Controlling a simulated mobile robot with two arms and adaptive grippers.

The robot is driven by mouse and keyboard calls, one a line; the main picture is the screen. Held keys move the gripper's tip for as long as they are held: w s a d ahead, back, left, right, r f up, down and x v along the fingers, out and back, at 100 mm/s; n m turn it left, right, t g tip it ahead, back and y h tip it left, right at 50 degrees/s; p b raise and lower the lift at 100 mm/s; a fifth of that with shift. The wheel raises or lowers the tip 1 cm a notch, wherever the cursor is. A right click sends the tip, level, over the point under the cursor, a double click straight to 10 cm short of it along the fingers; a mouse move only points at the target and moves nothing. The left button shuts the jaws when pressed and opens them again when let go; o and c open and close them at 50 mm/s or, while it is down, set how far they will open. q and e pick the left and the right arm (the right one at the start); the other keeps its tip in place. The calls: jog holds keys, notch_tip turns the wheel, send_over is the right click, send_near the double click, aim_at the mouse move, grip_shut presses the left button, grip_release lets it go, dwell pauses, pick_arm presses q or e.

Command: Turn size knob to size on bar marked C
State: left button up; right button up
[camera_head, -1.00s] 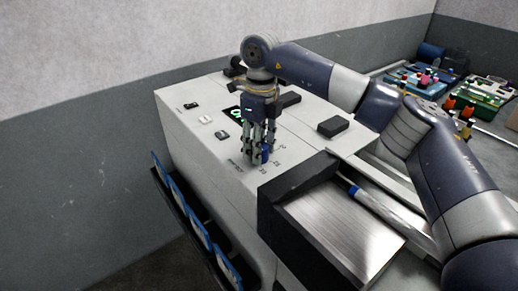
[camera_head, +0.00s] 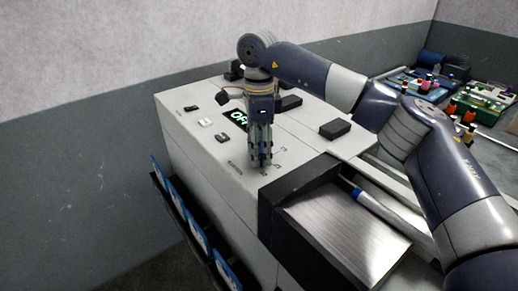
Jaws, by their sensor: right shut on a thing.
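My right gripper (camera_head: 260,162) points straight down at the top panel of the white machine (camera_head: 240,208). It is shut on the size knob, which its fingers hide almost wholly. Small printed marks (camera_head: 278,165) sit on the panel beside the fingers, too small to read. A bar with a blue end (camera_head: 357,194) lies in the machine's channel at the right; I see no readable letter C on it. My left gripper is out of view.
A green lit display (camera_head: 237,117), partly covered by the gripper, and small switches (camera_head: 206,122) are on the panel. A black block (camera_head: 334,129) stands to the right. A dark-framed metal cover (camera_head: 345,225) is in front. Coloured items fill trays (camera_head: 484,98) at the back right.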

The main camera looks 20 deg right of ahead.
jog(key=shift+w+r, duration=0.1)
jog(key=shift+r, duration=0.05)
dwell(0.4)
jog(key=o, duration=1.1)
notch_tip(320, 180, up, 12)
jog(key=shift+w+d+f, duration=0.1)
jog(key=shift+w, duration=0.05)
jog(key=shift+f, duration=0.1)
